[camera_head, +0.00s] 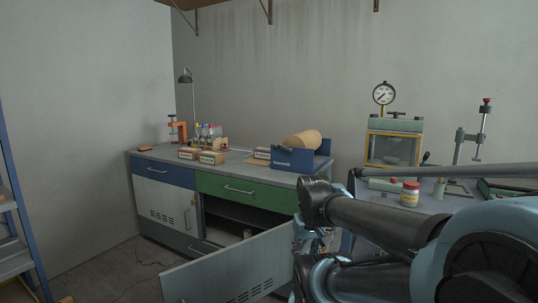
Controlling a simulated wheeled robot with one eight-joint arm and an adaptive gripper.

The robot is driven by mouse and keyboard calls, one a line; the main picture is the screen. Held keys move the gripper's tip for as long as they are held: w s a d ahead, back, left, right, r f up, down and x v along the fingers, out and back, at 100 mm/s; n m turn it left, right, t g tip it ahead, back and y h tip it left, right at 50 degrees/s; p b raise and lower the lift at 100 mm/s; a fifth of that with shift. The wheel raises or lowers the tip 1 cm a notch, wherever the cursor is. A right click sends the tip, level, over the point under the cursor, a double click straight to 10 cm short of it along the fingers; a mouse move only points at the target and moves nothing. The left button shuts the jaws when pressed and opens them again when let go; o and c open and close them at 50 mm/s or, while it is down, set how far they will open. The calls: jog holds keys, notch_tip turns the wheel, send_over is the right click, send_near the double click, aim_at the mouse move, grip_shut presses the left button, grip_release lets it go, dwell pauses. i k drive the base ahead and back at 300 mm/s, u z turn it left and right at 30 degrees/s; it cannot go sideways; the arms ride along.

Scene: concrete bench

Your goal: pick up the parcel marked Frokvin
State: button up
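Several small brown cardboard boxes with pale, red-edged labels lie on the bench (240,168). One box (188,154) is at the left, a second box (212,158) is close beside it to the right, and a third box (262,153) is farther right, next to a blue bin. The lettering is too small to read, so I cannot tell which one is marked Frokvin. My dark and light-blue arm fills the lower right of the view, well to the right of these boxes. I cannot make out my gripper.
A lamp (186,78) and an orange clamp (178,131) stand at the back left. A cabinet door (230,272) hangs open in front of the bench. A red-lidded jar (410,195) stands at the right.

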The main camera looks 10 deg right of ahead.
aim_at(260, 152)
jog(key=u, duration=0.05)
jog(key=i, duration=0.95)
